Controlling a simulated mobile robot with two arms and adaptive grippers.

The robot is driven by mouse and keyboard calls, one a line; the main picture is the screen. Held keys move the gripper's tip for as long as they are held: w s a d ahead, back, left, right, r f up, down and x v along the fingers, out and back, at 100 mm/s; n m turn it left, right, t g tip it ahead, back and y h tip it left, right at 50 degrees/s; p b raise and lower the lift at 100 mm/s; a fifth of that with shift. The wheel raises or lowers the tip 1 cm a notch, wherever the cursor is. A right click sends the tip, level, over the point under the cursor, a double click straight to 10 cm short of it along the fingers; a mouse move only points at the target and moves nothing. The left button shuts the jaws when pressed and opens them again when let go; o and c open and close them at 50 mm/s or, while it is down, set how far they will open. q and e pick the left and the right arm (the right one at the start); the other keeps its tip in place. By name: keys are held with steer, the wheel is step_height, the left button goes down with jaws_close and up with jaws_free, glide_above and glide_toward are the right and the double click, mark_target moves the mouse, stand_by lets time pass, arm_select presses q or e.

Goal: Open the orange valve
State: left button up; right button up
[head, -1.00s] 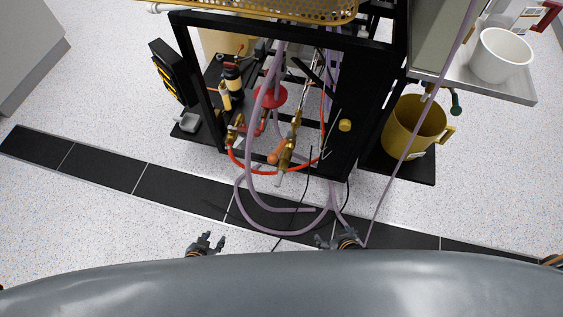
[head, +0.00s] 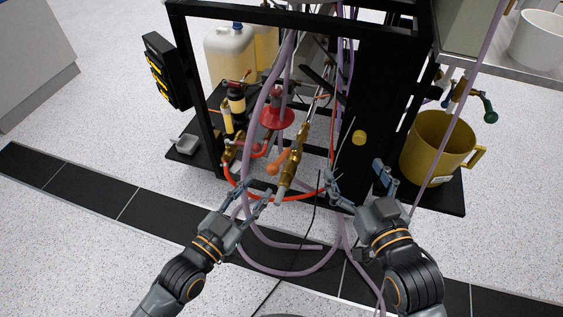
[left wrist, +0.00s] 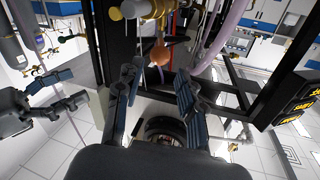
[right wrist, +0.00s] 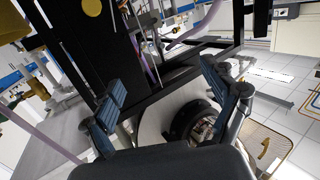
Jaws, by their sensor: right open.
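The orange valve (head: 278,163) is a small orange handle beside an upright brass fitting (head: 294,158) at the front of the black frame. It also shows in the left wrist view as an orange knob (left wrist: 160,54), just beyond the fingers. My left gripper (head: 257,196) is below and slightly left of the valve, apart from it, with its fingers spread and empty; the left wrist view (left wrist: 158,88) shows the gap. My right gripper (head: 358,180) is open and empty, right of the valve in front of the black panel; it also shows in the right wrist view (right wrist: 165,95).
A red hose (head: 310,195) and purple hoses (head: 285,272) loop below the valve. A red round part (head: 277,116) stands behind it. A black panel (head: 365,90) is at the right, with a yellow bucket (head: 428,150) beyond.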

mark_target(281, 159)
arm_select(q)
steer(key=b+x, duration=0.2)
steer(key=x, duration=0.8)
steer(key=shift+w, duration=0.15)
steer(key=shift+w+d+b, duration=0.3)
steer(key=shift+w+d, duration=0.05)
steer(key=shift+w, duration=0.15)
arm_select(e)
step_height(281, 159, up, 11)
steer(key=s+a+t+y, duration=0.1)
steer(key=s+t+y, duration=0.1)
steer(key=t, duration=0.5)
steer(key=shift+s+r+y, duration=0.2)
steer(key=shift+s+y, duration=0.1)
arm_select(q)
steer(key=shift+c, duration=0.2)
jaws_close()
